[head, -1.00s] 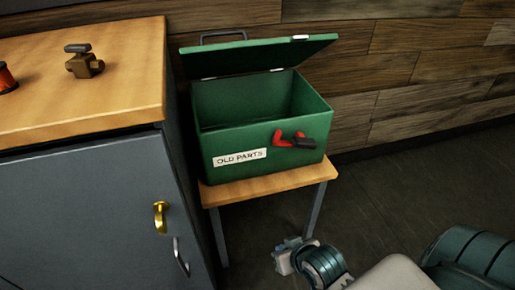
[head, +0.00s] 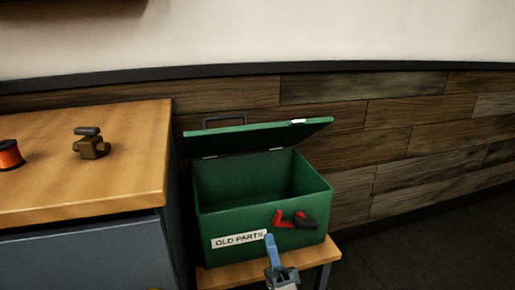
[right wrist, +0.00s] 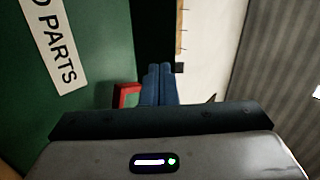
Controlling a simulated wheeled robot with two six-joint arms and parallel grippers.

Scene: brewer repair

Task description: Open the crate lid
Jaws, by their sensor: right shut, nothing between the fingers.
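The green crate (head: 225,220) stands on a small wooden stand, with an "OLD PARTS" label (head: 238,239) on its front. Its lid (head: 260,137) is raised and tilted back, and the inside looks empty where I can see it. A red latch with a dark grip (head: 297,220) sits on the crate front. My right gripper (head: 270,243) is shut and empty in front of the crate, just below and left of the latch. In the right wrist view, its blue fingers (right wrist: 158,85) are together beside the red latch part (right wrist: 127,94). My left gripper is not in view.
A wooden-topped cabinet (head: 100,190) stands close on the left, with a brass valve-like part (head: 91,146) and an orange spool (head: 10,155) on it. The stand (head: 225,277) has little bare top. A plank wall (head: 400,140) is behind; floor is open at right.

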